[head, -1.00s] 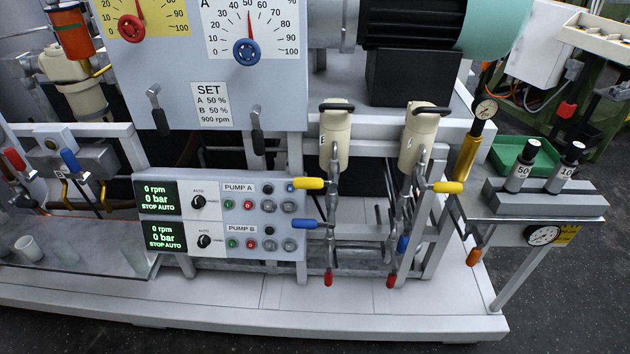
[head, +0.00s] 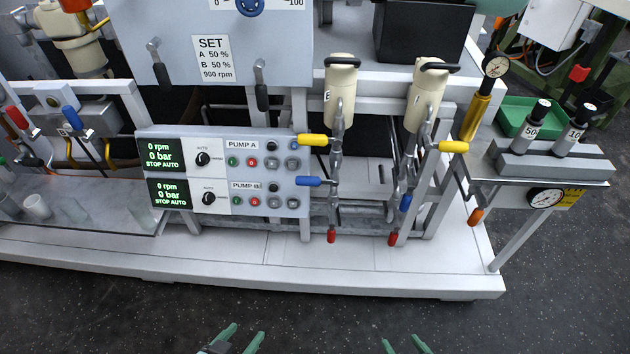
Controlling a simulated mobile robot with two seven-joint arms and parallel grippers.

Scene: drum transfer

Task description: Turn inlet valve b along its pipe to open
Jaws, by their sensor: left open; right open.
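Two cream canisters stand above vertical pipes; the left canister (head: 341,90) bears a letter that looks like B. On its pipe, a yellow lever (head: 312,140) and a blue lever (head: 309,181) point left, across the pipe. A red lever (head: 331,236) hangs down along the pipe at the bottom. No lever's label is readable, so I cannot tell which is inlet valve b.
The right canister (head: 425,100) has a pipe with its own yellow lever (head: 453,147), blue lever (head: 405,203) and red lever (head: 393,239). The pump panel (head: 222,172) stands close left of the levers. A white base ledge (head: 330,268) juts out below. The floor before it is clear.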

